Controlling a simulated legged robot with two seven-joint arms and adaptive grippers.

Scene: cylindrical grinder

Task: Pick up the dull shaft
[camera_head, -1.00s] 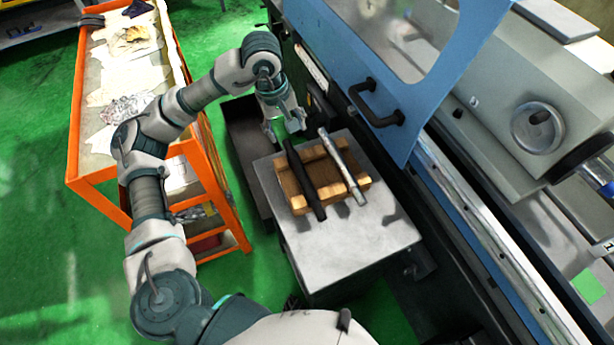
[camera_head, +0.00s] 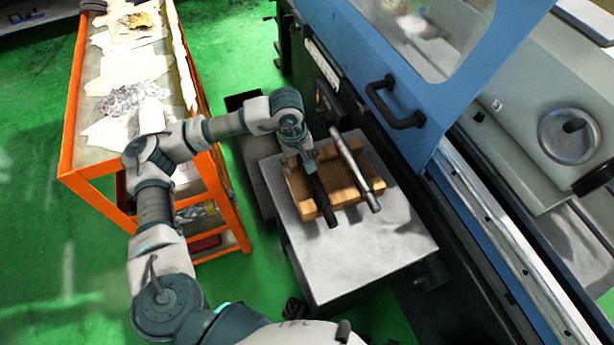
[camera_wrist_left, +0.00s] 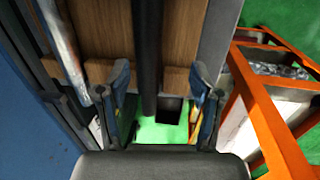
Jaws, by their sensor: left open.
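The dull shaft (camera_head: 321,203) is a dark, matte rod lying across a wooden rack (camera_head: 340,183). A shiny, silvery shaft (camera_head: 358,178) lies parallel to its right on the same rack. My left gripper (camera_head: 303,162) is at the far end of the dull shaft and hides that end in the head view. In the left wrist view the gripper (camera_wrist_left: 160,92) is open, and the dull shaft (camera_wrist_left: 147,55) runs between its two fingers, apparently without contact. The shiny shaft (camera_wrist_left: 62,45) lies outside the fingers there. My right gripper is not in view.
The rack stands on a grey metal table (camera_head: 350,250). A blue machine door with a black handle (camera_head: 395,105) stands close on the right. An orange cart (camera_head: 72,150) with papers is on the left. Green floor (camera_head: 50,260) is open at lower left.

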